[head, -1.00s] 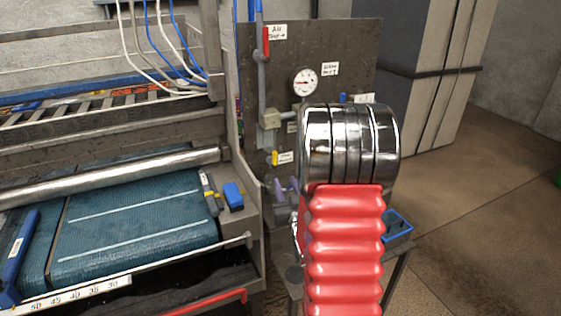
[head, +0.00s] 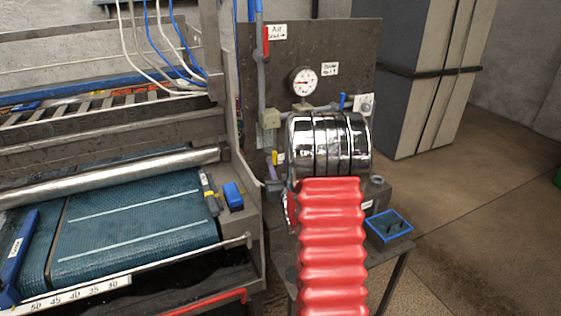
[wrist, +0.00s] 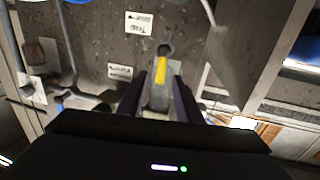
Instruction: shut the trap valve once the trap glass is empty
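A small yellow handle (head: 275,158) shows on the upright panel in the head view, partly hidden by my arm. In the wrist view the yellow handle (wrist: 161,66) stands roughly upright, in line with the gap of my gripper (wrist: 160,80). The two dark fingers are apart, one on each side of the gap, and hold nothing. A grey cylindrical piece (wrist: 160,97) lies below the handle between the fingers. I cannot tell whether it is the trap glass, or whether it holds liquid. In the head view my arm hides most of the gripper.
The panel (head: 335,50) carries a gauge (head: 303,82), a red handle (head: 266,40) and a blue handle (head: 342,100). A blue-rimmed tray (head: 408,231) stands right of my arm. The machine with the blue-green rug (head: 130,225) fills the left.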

